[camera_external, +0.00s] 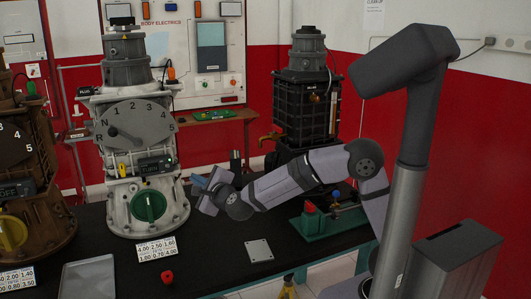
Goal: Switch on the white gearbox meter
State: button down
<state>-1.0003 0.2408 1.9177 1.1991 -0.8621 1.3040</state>
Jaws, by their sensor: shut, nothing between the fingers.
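The white gearbox (117,196) stands upright on the black table, left of the middle. It has a grey gear dial marked N, R and numbers, and a green round knob (149,207) low on its front. Its meter (157,166) is a small dark box with a display, below the dial; the text is too small to read surely. A small green spot shows at the meter's right end. My gripper (197,190) is shut and empty, just right of the white gearbox's lower body and apart from the meter.
A brown gearbox (42,178) with an OFF display stands at the left edge. A black gearbox (290,112) stands behind my arm. A green fixture (322,230), a metal plate (259,250), a tray (88,278), number cards (156,248) and a red knob (167,277) occupy the table.

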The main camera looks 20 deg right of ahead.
jog(key=shift+v, duration=1.45)
